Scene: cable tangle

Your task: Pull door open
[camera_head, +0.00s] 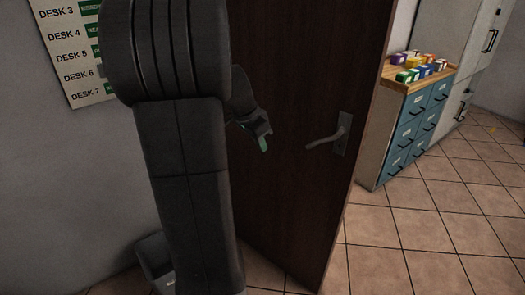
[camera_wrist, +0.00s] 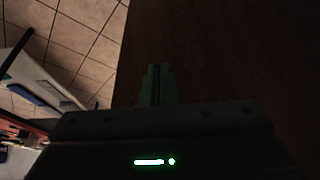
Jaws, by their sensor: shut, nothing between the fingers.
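The dark brown door (camera_head: 285,190) stands ajar in the head view, with its handle side to the right and floor showing past its edge. Its grey lever handle (camera_head: 328,141) sticks out to the left from a plate near that edge. My gripper (camera_head: 264,145) is left of the handle, in front of the door face and apart from the handle. In the wrist view my gripper (camera_wrist: 158,86) has its greenish fingers together with nothing between them. The door (camera_wrist: 225,50) fills the right side there; the handle does not show in that view.
Beyond the door's edge stands a cabinet with blue drawers (camera_head: 410,125) and small coloured boxes (camera_head: 418,68) on its wooden top. Tall grey lockers (camera_head: 465,60) are behind it. A desk sign (camera_head: 72,50) hangs on the left wall. Tiled floor (camera_head: 440,225) at right is clear.

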